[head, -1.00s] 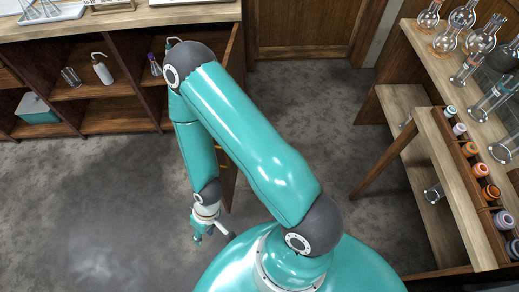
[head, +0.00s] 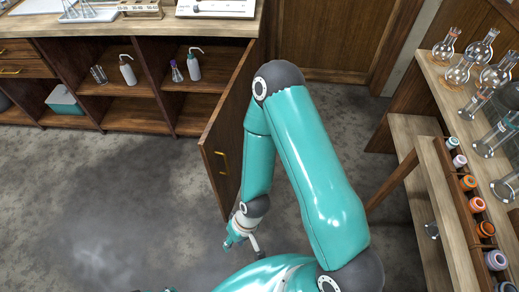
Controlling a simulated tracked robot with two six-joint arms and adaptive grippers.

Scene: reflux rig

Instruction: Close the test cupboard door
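The cupboard door (head: 230,125) is brown wood and stands swung wide open at the right end of the cupboard (head: 160,115), so the shelves show. A brass handle (head: 221,160) is on its left-facing side near the free edge. My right gripper (head: 244,245) is low, just right of and in front of the door's lower free corner. Its fingers look spread and empty. I cannot tell whether it touches the door. My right arm hides part of the door's right side.
At right, a wooden bench (head: 437,75) holds glassware and a rack (head: 468,215) of coloured-cap jars. The floor left of the door is clear.

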